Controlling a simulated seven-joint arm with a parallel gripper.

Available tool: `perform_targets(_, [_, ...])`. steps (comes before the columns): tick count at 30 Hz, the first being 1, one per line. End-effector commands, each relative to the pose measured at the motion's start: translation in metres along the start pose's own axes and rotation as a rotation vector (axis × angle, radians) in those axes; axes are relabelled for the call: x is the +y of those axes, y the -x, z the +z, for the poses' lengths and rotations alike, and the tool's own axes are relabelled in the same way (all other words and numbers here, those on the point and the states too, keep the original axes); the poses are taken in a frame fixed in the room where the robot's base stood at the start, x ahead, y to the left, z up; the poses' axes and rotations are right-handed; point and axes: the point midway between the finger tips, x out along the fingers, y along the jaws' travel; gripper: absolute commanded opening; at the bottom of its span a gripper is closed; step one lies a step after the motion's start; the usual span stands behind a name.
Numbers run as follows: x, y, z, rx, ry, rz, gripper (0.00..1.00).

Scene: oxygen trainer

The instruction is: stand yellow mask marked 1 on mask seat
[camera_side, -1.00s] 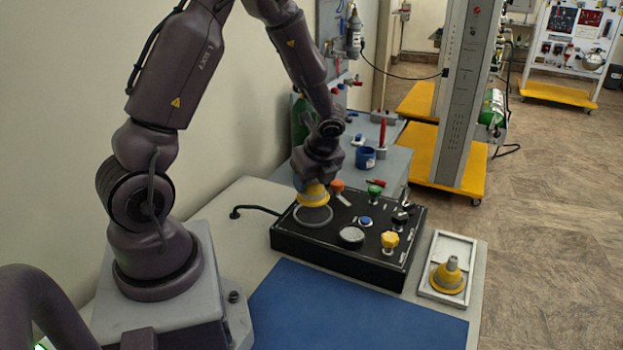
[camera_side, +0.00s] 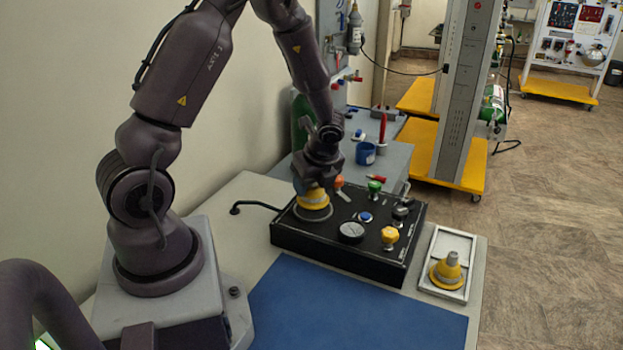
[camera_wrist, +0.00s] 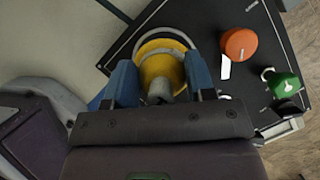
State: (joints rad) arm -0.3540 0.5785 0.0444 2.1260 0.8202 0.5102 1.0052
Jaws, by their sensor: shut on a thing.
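A yellow mask (camera_side: 312,199) with a grey band is between the fingers of my gripper (camera_side: 311,186), low over the left part of the black panel box. The mask seat (camera_side: 299,213), a grey ring on the panel, shows around the mask's lower edge. In the wrist view the mask (camera_wrist: 161,66) lies inside the ring (camera_wrist: 144,37), between the two blue fingers of my gripper (camera_wrist: 158,85), which is shut on it. I cannot tell whether the mask rests fully on the seat. The mark on the mask is not readable.
The black panel box (camera_side: 335,245) carries an orange knob (camera_wrist: 239,44), a green knob (camera_wrist: 284,85), a yellow knob (camera_side: 390,236) and a gauge (camera_side: 351,232). A second yellow mask (camera_side: 446,271) stands in a white tray (camera_side: 438,292) at right. The blue mat (camera_side: 350,310) is clear.

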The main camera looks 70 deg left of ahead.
Motion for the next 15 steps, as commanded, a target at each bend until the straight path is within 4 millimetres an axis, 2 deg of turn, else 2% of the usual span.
perform_targets(15, [0.0, -0.015, -0.006, 0.0, 0.0, 0.0, 0.26])
